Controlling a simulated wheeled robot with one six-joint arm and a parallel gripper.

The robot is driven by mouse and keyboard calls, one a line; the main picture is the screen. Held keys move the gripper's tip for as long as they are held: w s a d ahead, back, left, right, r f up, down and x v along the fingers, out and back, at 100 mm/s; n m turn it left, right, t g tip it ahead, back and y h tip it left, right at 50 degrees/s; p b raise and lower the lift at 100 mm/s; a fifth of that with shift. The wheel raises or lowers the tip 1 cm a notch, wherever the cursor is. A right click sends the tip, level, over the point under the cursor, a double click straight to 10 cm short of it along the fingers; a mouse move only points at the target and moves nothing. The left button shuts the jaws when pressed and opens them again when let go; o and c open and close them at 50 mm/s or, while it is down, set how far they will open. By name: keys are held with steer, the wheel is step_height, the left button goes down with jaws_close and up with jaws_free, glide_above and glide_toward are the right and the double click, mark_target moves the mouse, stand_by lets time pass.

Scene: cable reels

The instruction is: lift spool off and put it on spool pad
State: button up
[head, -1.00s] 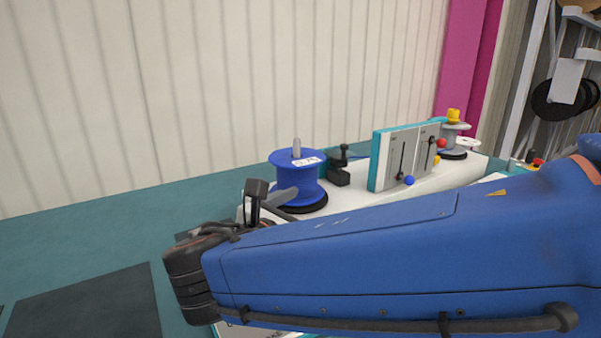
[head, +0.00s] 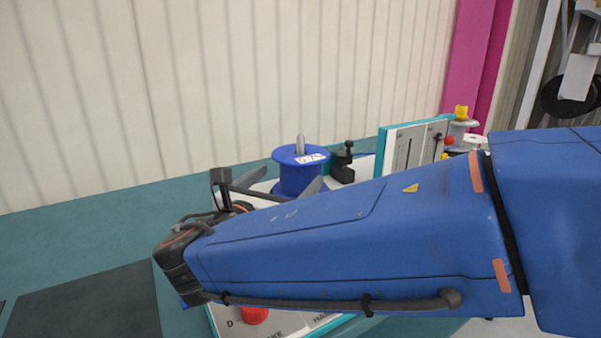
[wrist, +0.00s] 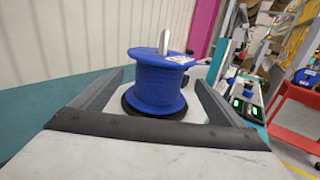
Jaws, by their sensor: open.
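The blue spool (head: 297,172) stands upright on a pale metal spindle (head: 300,143) on the white machine top, with a white label on its upper flange. In the wrist view the spool (wrist: 158,85) sits on a black disc (wrist: 176,114). My gripper (wrist: 158,78) is open, one grey finger on each side of the spool, with visible gaps. The fingers do not grip it. In the head view my arm hides the spool's lower part. A dark square pad (head: 85,302), likely the spool pad, lies bare on the green table at the lower left.
A black clamp-like part (head: 343,165) stands right of the spool. Behind my arm is an upright panel with sliders (head: 408,150). A red knob (head: 254,316) shows on the machine's front. The green table (head: 90,225) at left is clear.

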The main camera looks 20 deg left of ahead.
steer(key=shift+w+d+r, duration=0.1)
steer(key=shift+w+d, duration=0.1)
steer(key=shift+w, duration=1.9)
steer(key=shift+w+d+r, duration=0.1)
steer(key=shift+w+d, duration=0.05)
steer(key=shift+w, duration=1.95)
steer(key=c, duration=1.7)
